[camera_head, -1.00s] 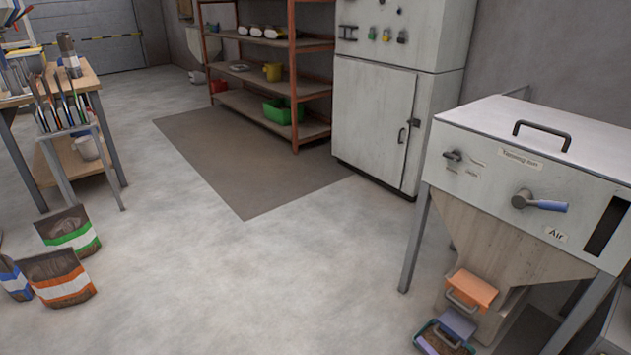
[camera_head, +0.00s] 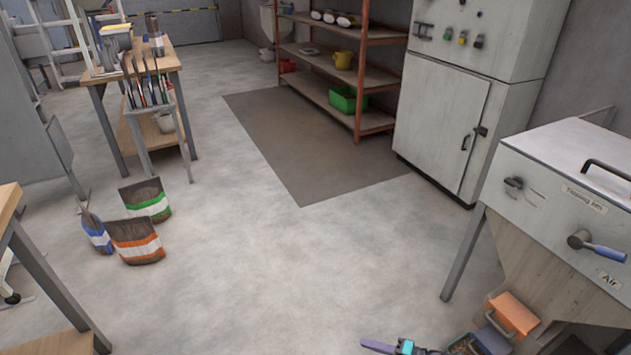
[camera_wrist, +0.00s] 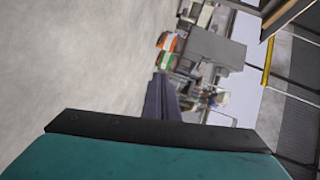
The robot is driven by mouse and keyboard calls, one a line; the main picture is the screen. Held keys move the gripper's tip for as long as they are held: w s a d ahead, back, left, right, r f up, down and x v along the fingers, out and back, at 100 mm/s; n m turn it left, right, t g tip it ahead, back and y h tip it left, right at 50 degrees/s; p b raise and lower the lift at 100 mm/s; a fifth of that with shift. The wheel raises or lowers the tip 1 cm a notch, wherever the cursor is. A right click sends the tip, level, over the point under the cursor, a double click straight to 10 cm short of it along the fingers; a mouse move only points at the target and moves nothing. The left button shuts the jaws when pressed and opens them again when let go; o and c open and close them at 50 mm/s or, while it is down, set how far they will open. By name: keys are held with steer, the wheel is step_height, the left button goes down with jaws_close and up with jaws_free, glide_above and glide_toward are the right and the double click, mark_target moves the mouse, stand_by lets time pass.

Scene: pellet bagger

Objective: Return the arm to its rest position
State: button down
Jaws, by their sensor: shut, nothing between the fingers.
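My gripper (camera_head: 378,346) shows at the bottom edge of the head view, low in front of the bagging machine (camera_head: 555,215). Its purple fingers are together and hold nothing. In the wrist view my gripper (camera_wrist: 161,98) points out over the floor, with its shut fingers at the centre. The wrist picture is turned on its side. Most of my arm is outside the head view.
Bags with green (camera_head: 147,200), orange (camera_head: 136,241) and blue (camera_head: 96,235) bands stand on the floor at left. A grey cabinet (camera_head: 440,120) and shelf rack (camera_head: 362,70) stand behind. The middle floor is clear.

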steer(key=s+a+r+n+g+h+p, duration=0.25)
steer(key=s+a+g+p, duration=0.25)
steer(key=s+a, duration=0.25)
steer(key=s+a+r+n+g+h+p, duration=0.2)
steer(key=s+a+r+n+g+p, duration=0.15)
steer(key=s+a+g, duration=0.35)
steer(key=s+d+r+h+p, duration=0.2)
steer(key=s+d+h+p, duration=0.15)
steer(key=s, duration=0.45)
steer(key=s+d+m+h, duration=0.1)
steer(key=d+h, duration=0.4)
steer(key=d, duration=0.5)
steer(key=shift+s+f+m+h, duration=0.15)
steer(key=shift+f+m+h, duration=0.15)
steer(key=shift+m, duration=0.4)
steer(key=shift+s, duration=0.1)
